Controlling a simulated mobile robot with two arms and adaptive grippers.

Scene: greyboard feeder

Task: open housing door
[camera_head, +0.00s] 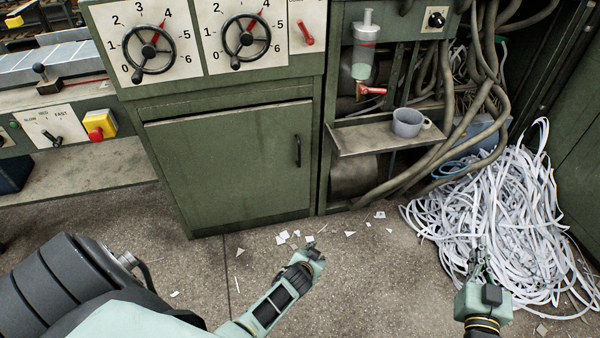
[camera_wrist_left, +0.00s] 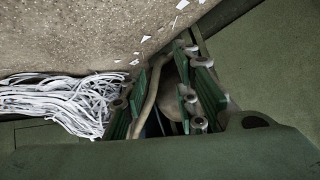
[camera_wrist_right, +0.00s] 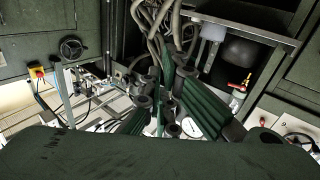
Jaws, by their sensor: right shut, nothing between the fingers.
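The green cabinet door (camera_head: 235,165) is shut flat in its frame, left of the middle in the head view. Its black vertical handle (camera_head: 298,150) is near the right edge. My left gripper (camera_head: 314,250) is low over the floor in front of the door, below the handle in the picture and apart from it. Its fingers (camera_wrist_left: 165,95) stand apart with nothing between them in the left wrist view. My right gripper (camera_head: 480,255) is farther right, in front of the paper strips. Its fingers (camera_wrist_right: 160,105) are together and empty in the right wrist view.
A metal shelf (camera_head: 365,138) with a grey mug (camera_head: 408,122) juts out right of the door. Thick hoses (camera_head: 465,120) hang beside it. A heap of white paper strips (camera_head: 500,215) lies at the right. The floor before the door is clear except for paper scraps.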

